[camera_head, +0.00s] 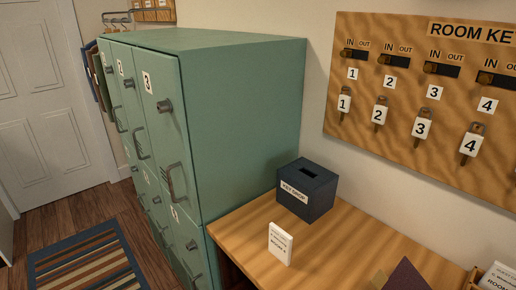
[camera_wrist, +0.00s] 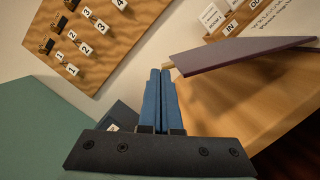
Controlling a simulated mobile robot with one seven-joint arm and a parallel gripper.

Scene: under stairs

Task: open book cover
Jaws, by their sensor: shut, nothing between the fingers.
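The book's dark purple cover (camera_wrist: 240,53) shows in the wrist view as a flat slab at the upper right, over the wooden desk. It looks tilted; I cannot tell how far it is open, and no pages are clearly visible. In the head view only a maroon corner of it (camera_head: 407,276) shows at the bottom edge. My gripper (camera_wrist: 160,71) has blue fingers pressed together, with nothing between them. Its tips are close to the left end of the cover in the picture; I cannot tell whether they touch. My gripper is not visible in the head view.
A dark key drop box (camera_head: 307,190) and a white card (camera_head: 280,244) stand on the desk (camera_head: 341,239). Green lockers (camera_head: 245,110) stand left of it. A room key board (camera_head: 420,100) hangs behind. A card holder (camera_wrist: 232,27) is beyond the cover.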

